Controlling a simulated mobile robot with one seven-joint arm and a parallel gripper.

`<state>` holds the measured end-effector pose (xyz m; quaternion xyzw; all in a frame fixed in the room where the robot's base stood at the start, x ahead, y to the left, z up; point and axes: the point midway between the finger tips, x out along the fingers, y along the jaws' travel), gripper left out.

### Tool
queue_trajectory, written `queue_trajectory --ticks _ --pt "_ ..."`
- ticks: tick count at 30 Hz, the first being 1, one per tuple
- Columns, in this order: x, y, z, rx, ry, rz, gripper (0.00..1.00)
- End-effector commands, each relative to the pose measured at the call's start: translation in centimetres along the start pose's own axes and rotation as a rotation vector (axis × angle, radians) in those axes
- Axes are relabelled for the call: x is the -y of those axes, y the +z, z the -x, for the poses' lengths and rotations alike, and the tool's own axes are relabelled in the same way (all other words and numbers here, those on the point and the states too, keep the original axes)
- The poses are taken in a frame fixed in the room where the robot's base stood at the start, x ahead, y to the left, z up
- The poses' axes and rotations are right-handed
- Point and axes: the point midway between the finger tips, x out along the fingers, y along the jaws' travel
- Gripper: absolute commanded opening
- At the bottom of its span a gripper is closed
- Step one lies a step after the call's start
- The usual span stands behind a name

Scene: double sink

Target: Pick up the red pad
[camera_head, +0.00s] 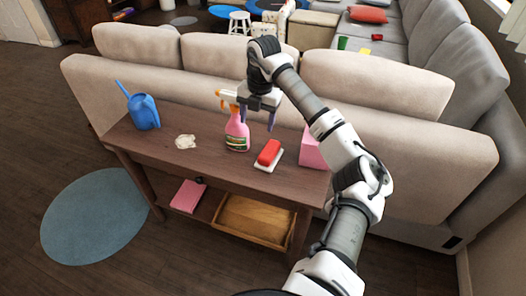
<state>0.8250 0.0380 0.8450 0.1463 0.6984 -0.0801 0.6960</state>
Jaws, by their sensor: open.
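The red pad (270,151) lies on a white base (265,166) on the dark wooden console table (218,170), towards its right end. My gripper (258,118) hangs above the back of the table, fingers pointing down, open. In the picture it is above and slightly left of the red pad, apart from it. I see nothing held between its fingers. The pad is in full view.
A pink spray bottle (237,134) stands left of the pad, overlapping the gripper's left side in the picture. A pink box (314,150) stands to the right. A crumpled pale cloth (186,142) and blue watering can (144,110) are further left. The sofa back (190,96) runs behind.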

Motion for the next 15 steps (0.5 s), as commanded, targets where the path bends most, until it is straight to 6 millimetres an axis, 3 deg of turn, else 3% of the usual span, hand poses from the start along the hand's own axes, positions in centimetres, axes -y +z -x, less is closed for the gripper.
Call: queue_trajectory --ticks 1,4,8,15 --pt "1.8 0.8 0.1 0.011 -0.041 -0.045 0.65" --pt "3.6 1.6 0.1 0.021 -0.087 -0.094 0.65" --pt "4.1 1.7 -1.5 0.019 -0.096 -0.103 0.65" --pt "4.4 1.8 -6.2 0.019 -0.092 -0.100 0.65"
